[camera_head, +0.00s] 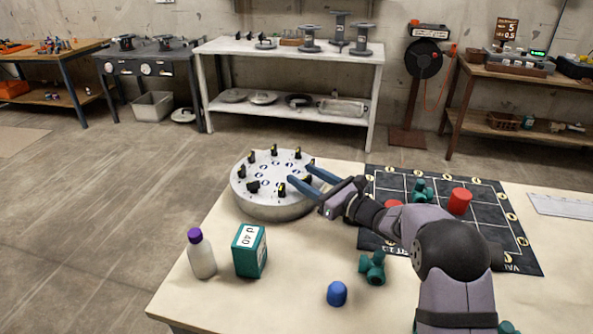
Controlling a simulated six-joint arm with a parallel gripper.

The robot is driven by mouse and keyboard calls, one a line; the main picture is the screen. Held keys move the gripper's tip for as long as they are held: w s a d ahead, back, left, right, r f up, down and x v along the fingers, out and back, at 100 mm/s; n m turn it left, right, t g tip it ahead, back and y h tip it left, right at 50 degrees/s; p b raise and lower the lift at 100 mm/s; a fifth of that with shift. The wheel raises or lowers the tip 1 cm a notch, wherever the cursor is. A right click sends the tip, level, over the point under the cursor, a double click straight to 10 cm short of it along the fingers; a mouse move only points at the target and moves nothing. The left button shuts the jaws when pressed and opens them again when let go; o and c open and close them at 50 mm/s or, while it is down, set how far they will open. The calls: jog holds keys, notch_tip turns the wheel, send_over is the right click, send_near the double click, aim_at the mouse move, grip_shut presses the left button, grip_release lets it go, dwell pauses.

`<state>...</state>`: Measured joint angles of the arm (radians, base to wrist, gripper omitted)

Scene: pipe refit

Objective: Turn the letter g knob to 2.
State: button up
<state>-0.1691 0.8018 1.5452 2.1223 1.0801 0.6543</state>
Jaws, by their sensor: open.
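A round grey metal disc (268,211) stands at the table's left back corner. Several black knobs with yellow marks ring its top, among them one at the back (274,150) and one at the front left (253,187). Small blue-ringed labels lie inside the ring; their letters and numbers are too small to read, so I cannot tell which knob is g. My gripper (297,175) reaches in from the right with its two blue fingers apart over the disc's right side. One knob (307,179) shows between or near the fingertips; I cannot tell if they touch it.
A purple-capped bottle (202,256) and a green box (249,250) stand in front of the disc. A blue cap (337,294) and a green valve (373,267) lie nearer. A dark grid mat (525,262) holds a red cylinder (460,201) and green fitting (422,190).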

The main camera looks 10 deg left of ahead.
jog(key=shift+x, duration=1.85)
jog(key=c, duration=1.1)
jog(key=shift+o, duration=0.2)
